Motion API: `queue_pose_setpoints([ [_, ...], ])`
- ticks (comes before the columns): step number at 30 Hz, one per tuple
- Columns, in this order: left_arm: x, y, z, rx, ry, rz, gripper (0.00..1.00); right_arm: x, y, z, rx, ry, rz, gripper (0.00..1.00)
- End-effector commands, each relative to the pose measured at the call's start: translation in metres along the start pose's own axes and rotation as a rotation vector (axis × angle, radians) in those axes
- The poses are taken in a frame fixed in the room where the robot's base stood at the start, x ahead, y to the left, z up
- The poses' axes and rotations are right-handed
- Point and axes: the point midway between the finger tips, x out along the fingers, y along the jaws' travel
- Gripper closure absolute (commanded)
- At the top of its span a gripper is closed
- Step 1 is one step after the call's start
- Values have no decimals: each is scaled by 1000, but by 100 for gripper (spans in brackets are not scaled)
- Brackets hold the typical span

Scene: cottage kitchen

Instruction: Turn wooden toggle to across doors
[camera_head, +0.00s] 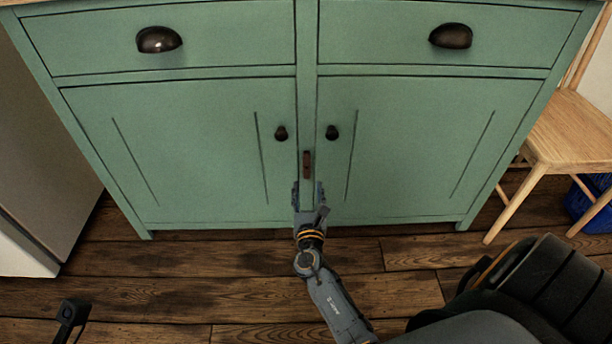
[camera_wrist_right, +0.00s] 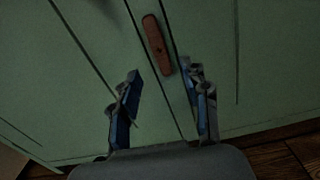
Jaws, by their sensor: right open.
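The wooden toggle (camera_head: 307,164) is a small brown bar on the green centre post between the two cabinet doors. It stands upright, in line with the post, and does not lie across the doors. My right gripper (camera_head: 308,188) is just below the toggle in the head view. Its two fingers (camera_wrist_right: 166,90) are apart, with the toggle beyond their tips and nothing between them. My left gripper (camera_head: 72,312) shows in part at the lower left, far from the cabinet.
The left door (camera_head: 180,140) and right door (camera_head: 420,140) look closed, each with a dark knob near the centre post. Two drawers with cup handles are above. A wooden chair (camera_head: 565,130) stands at the right. A grey appliance (camera_head: 40,130) stands at the left.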

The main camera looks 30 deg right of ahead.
Motion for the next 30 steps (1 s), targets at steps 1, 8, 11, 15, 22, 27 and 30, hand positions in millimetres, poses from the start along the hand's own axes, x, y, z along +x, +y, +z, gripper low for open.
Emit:
queue_pose_setpoints([
  [1,-1,0,1,1,12,3,100,12,0,-2,2,-2,-1,54],
  [8,4,0,3,6,44,17,100,53,0,-2,2,-1,0,54],
  [11,6,0,4,7,52,21,100,63,0,-2,1,1,1,54],
  [15,8,0,4,8,58,23,100,71,0,-1,2,1,0,54],
  [22,10,0,4,8,60,24,100,72,0,-1,1,2,1,54],
  [27,10,0,4,8,60,24,100,72,0,-1,1,2,1,78],
  [30,10,0,3,8,60,24,100,72,0,-1,1,2,1,99],
])
